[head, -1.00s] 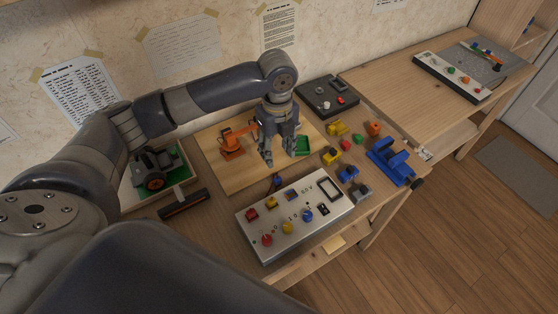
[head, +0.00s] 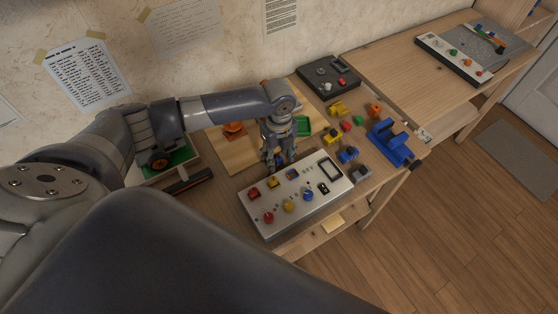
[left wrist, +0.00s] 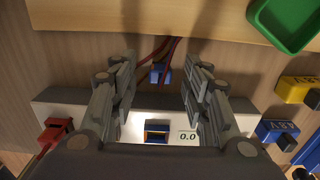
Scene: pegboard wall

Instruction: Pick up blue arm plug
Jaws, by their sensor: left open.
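The blue arm plug (left wrist: 160,74) shows in the left wrist view as a small blue block with dark red wires running up from it. It lies just behind the white power supply panel (left wrist: 130,124). My left gripper (left wrist: 160,66) is open, with one finger on each side of the plug and clear space between. In the head view my left gripper (head: 275,160) points down at the panel's back edge, and it hides the plug there. The panel (head: 330,200) carries colored knobs and sockets. My right gripper is not in view.
Small yellow (head: 338,109) and blue (head: 348,154) blocks lie right of the gripper. A blue vise (head: 390,143) stands at the table's right edge. A green tray (head: 303,126) and a partly hidden orange toy arm (head: 233,127) sit on the wooden board.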

